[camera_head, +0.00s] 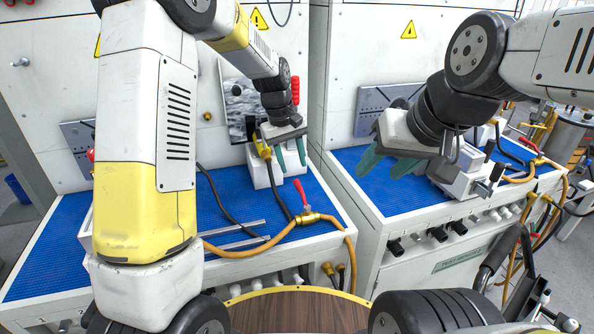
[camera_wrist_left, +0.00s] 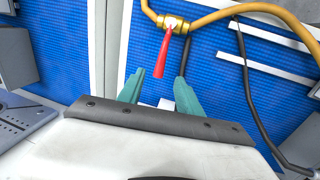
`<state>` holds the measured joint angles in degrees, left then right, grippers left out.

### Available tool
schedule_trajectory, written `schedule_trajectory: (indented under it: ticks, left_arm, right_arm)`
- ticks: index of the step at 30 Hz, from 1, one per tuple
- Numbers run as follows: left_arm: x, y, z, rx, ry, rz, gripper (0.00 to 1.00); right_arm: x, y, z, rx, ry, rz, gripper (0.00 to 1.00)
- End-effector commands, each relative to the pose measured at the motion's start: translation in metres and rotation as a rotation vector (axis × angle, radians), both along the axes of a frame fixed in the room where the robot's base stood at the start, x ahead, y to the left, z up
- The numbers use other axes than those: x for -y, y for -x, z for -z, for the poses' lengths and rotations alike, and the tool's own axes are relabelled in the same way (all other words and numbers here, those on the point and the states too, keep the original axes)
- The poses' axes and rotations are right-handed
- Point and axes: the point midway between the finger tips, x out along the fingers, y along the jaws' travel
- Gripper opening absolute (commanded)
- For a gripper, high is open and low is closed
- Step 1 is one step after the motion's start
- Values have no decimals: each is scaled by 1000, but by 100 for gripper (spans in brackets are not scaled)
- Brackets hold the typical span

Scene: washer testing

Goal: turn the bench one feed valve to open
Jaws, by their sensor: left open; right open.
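A feed valve with a brass body (camera_head: 307,217) and a red lever (camera_head: 301,194) sits on the yellow hose at the front right of the left bench (camera_head: 330,240). In the left wrist view its red lever (camera_wrist_left: 163,56) points from the brass body (camera_wrist_left: 172,22) toward my left gripper (camera_wrist_left: 158,92). The lever's end appears between the two teal fingers in that view, with no clear contact. In the head view my left gripper (camera_head: 291,160) is open and empty, behind the valve. My right gripper (camera_head: 380,168) is open and empty over the right bench (camera_head: 375,198).
Another red-handled valve (camera_head: 538,150) is on the right bench's hose. Black cables and metal rails (camera_head: 240,230) lie on the blue mat. A wooden round top (camera_head: 298,312) is in front.

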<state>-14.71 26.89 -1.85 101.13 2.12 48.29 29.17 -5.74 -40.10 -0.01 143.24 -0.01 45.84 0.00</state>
Motion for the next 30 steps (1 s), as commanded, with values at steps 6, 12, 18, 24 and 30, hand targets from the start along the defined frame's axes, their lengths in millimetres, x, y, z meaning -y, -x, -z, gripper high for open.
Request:
schedule_trajectory:
  ticks: [6, 12, 18, 24, 30]
  left_arm:
    - [5, 0, 31, -6, -1, 1, 42]
    - [11, -3, 60, -3, -1, 1, 42]
    - [13, -4, 73, -2, 0, 0, 42]
    - [13, -4, 74, -1, -1, 1, 42]
    - [13, -4, 73, -1, 0, 1, 12]
  right_arm:
    - [0, 0, 0, 0, 0, 0, 49]
    - [0, 0, 0, 0, 0, 0, 49]
    - [0, 0, 0, 0, 0, 0, 49]
    - [0, 0, 0, 0, 0, 0, 49]
    - [0, 0, 0, 0, 0, 0, 49]
